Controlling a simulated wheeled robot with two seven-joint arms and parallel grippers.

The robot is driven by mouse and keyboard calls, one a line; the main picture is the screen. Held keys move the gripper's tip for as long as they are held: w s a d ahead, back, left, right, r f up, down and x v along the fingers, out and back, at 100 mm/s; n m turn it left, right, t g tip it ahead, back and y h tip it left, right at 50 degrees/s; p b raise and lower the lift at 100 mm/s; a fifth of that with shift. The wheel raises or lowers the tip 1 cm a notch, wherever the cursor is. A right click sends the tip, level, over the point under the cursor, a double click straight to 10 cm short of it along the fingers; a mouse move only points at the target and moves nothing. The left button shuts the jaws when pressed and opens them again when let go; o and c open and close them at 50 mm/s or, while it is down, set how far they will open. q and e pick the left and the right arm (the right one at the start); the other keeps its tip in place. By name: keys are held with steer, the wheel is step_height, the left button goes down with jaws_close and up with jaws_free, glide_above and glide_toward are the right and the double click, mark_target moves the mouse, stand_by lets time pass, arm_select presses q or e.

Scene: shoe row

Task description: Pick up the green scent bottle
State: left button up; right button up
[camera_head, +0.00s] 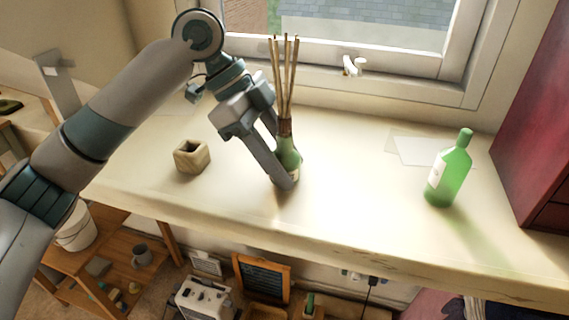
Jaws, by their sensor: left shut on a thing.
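The green scent bottle (288,158) stands upright on the pale counter, with several thin reed sticks (285,80) rising from its neck. My left gripper (284,168) comes in from the upper left and is shut on this bottle. One finger crosses the front of the bottle and hides part of its body and label. A second green bottle (452,172), with a white label and no sticks, stands apart on the right of the counter. My right gripper is not in view.
A pale flat sheet (412,150) lies near the window. A red cabinet (537,120) bounds the right side. The counter's front edge (330,245) drops to shelves below.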

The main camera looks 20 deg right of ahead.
mark_target(285, 146)
arm_select(q)
step_height(285, 146, up, 3)
steer(key=shift+r, duration=0.15)
steer(key=s+d+r+b, duration=0.2)
steer(key=s+d+r, duration=0.5)
steer(key=s, duration=0.2)
steer(key=shift+d, duration=0.2)
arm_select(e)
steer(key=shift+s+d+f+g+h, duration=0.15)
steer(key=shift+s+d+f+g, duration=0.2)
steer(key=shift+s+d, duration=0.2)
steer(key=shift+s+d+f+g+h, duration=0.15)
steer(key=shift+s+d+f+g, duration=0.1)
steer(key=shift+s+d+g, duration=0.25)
arm_select(q)
steer(key=shift+r, duration=0.1)
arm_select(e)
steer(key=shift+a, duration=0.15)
